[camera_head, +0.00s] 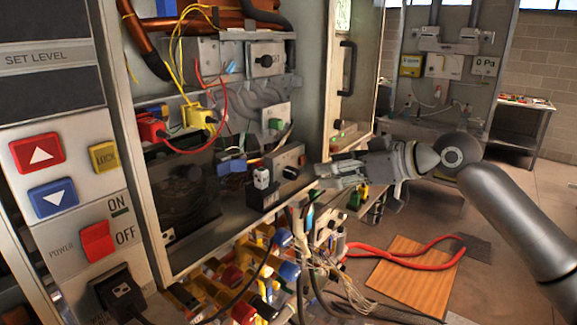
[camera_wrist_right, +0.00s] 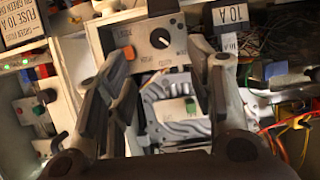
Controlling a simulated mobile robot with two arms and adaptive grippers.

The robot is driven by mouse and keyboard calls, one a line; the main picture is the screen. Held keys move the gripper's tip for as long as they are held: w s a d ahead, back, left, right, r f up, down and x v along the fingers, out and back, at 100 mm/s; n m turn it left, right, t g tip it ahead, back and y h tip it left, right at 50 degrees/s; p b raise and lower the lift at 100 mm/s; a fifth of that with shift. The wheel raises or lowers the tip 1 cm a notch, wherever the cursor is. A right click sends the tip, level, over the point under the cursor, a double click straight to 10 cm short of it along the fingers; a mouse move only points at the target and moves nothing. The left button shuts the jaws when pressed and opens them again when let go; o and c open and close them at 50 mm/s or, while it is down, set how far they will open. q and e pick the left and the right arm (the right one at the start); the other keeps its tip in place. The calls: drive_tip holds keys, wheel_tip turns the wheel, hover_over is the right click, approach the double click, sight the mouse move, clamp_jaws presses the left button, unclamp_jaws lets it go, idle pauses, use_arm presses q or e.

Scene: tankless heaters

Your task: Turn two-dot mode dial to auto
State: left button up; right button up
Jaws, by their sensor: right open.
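My right gripper (camera_head: 322,172) reaches in from the right, its fingers pointing left at a small panel (camera_head: 283,159) with a black dial (camera_head: 291,172). The fingers look apart and empty, a small gap from the dial. In the right wrist view, my open gripper (camera_wrist_right: 158,55) frames a light panel with a black round dial (camera_wrist_right: 160,39). My left gripper is not visible.
Another black dial (camera_head: 266,60) is on a plate higher in the open cabinet. A white-and-black switch block (camera_head: 263,187) stands left of the small panel. Wires and colored connectors (camera_head: 268,280) crowd the space below. A wooden board (camera_head: 408,278) and red hose lie on the floor.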

sight(296, 174)
drive_tip(key=p+x, duration=0.3)
drive_tip(key=x, duration=0.5)
drive_tip(key=shift+w+a+p, duration=0.25)
drive_tip(key=shift+a+p, duration=0.1)
drive_tip(key=shift+p, duration=0.05)
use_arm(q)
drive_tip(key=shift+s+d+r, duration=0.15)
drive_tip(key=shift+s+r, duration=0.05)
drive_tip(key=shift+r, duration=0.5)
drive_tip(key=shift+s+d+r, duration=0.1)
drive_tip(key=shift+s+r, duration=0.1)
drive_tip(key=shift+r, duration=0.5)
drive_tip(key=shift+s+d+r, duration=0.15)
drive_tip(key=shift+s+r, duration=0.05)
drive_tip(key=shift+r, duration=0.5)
use_arm(e)
drive_tip(key=shift+w+a+f, duration=0.3)
drive_tip(key=shift+a, duration=0.05)
drive_tip(key=shift+c, duration=0.3)
